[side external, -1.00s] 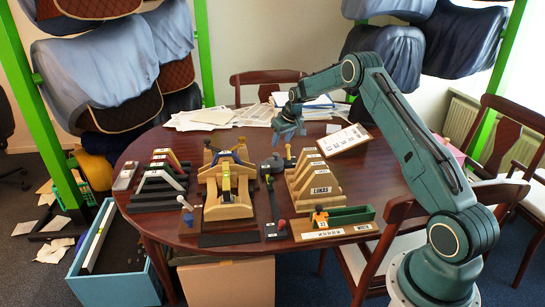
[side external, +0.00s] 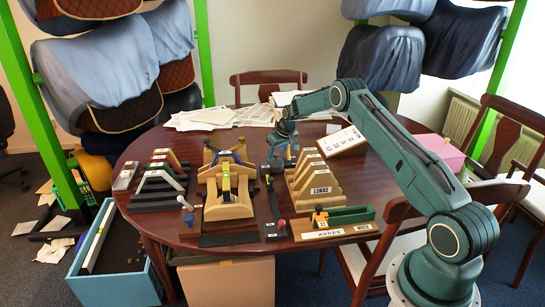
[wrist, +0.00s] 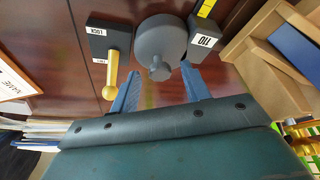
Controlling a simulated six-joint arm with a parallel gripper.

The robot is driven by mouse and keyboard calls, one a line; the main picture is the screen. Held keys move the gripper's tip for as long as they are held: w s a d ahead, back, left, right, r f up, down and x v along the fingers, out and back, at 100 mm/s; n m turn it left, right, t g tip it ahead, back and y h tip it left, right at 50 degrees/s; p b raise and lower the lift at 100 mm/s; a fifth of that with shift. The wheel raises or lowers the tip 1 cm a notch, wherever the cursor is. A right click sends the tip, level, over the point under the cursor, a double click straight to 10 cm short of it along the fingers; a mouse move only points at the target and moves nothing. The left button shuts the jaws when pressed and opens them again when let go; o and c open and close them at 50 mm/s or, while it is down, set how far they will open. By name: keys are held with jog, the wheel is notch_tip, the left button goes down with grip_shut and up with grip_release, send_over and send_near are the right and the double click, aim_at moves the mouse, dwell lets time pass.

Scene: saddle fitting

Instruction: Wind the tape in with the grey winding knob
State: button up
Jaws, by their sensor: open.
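The grey winding knob (wrist: 160,70) sticks out from a round dark grey drum (wrist: 158,38) in the wrist view. My gripper (wrist: 162,88) is open, its two blue fingers on either side of the knob and not visibly touching it. A yellow marked tape (wrist: 206,8) shows at the end of a dark block (wrist: 204,38) beside the drum. In the side view my gripper (side external: 281,150) is low over the drum (side external: 271,167), and I cannot make out the knob there.
A dark block labelled LOCK (wrist: 108,38) with a brass ball-ended lever (wrist: 109,80) stands close to the left finger. Wooden stepped supports (side external: 312,178) stand close by. A white labelled board (side external: 341,140) and papers (side external: 205,118) lie farther off.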

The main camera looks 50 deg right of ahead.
jog(key=c, duration=1)
jog(key=shift+m, duration=0.3)
jog(key=m+h, duration=0.1)
jog(key=m, duration=0.2)
jog(key=shift+w+a+g, duration=0.1)
jog(key=shift+a+g, duration=0.05)
jog(key=shift+g, duration=0.25)
jog(key=m+h, duration=0.1)
jog(key=m, duration=0.2)
jog(key=shift+w+a+m+g, duration=0.1)
jog(key=shift+w+m+g, duration=0.05)
jog(key=shift+m+g, duration=0.25)
jog(key=m, duration=0.2)
jog(key=m+g+h, duration=0.1)
jog(key=m, duration=0.1)
jog(key=shift+w+m+g, duration=0.15)
jog(key=shift+m+g, duration=0.45)
jog(key=shift+m, duration=0.4)
